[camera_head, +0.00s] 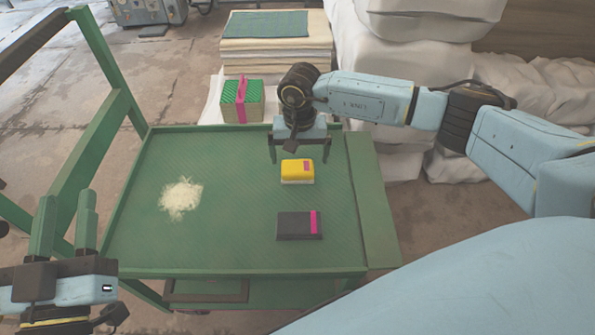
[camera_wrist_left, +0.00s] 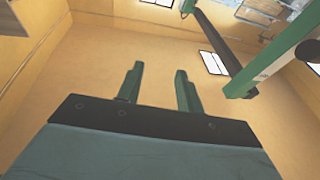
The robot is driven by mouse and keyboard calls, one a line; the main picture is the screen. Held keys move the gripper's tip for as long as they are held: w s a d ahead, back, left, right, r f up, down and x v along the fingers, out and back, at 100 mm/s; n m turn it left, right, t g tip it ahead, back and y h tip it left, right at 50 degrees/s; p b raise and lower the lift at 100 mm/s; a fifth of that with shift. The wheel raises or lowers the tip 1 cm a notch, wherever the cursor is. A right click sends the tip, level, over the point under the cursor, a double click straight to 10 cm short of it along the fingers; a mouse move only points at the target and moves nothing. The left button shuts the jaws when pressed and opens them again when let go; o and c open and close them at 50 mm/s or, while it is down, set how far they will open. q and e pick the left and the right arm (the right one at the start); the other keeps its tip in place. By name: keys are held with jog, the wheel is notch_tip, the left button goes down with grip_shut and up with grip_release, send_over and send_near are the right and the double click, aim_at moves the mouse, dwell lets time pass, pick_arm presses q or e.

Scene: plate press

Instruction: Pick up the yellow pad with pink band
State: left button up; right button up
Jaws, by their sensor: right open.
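The yellow pad with pink band (camera_head: 296,170) lies on the green tray table (camera_head: 230,252), right of its middle. The pink shows at the pad's right side. My right gripper (camera_head: 299,158) is open with its fingers pointing down, just behind and above the pad; I cannot tell whether it touches it. My left gripper (camera_head: 68,215) is at the lower left, beside the table, with its fingers pointing up. Its two fingers stand apart with nothing between them in the left wrist view (camera_wrist_left: 160,82).
A dark pad with a pink band (camera_head: 299,225) lies in front of the yellow pad. A pale powder pile (camera_head: 181,198) is on the left of the tray. A green-topped block with a pink band (camera_head: 242,100) and a stack of sheets (camera_head: 276,45) stand behind. White sacks (camera_head: 425,60) are at the back right.

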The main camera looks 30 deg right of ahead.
aim_at(297, 166)
jog(key=f, duration=0.1)
jog(key=f+b, duration=0.2)
jog(key=shift+a+f, duration=0.15)
jog(key=shift+a, duration=0.1)
jog(key=shift+w+f, duration=0.1)
jog(key=shift+f, duration=0.65)
pick_arm(q)
jog(key=s+r+t, duration=0.1)
jog(key=r+t+h, duration=0.1)
jog(key=r+t, duration=0.1)
jog(key=s+r+t, duration=0.1)
jog(key=shift+s+a+r+t, duration=0.15)
jog(key=shift+s+r+t, duration=0.15)
jog(key=shift+s+t, duration=0.1)
pick_arm(e)
jog(key=c, duration=1)
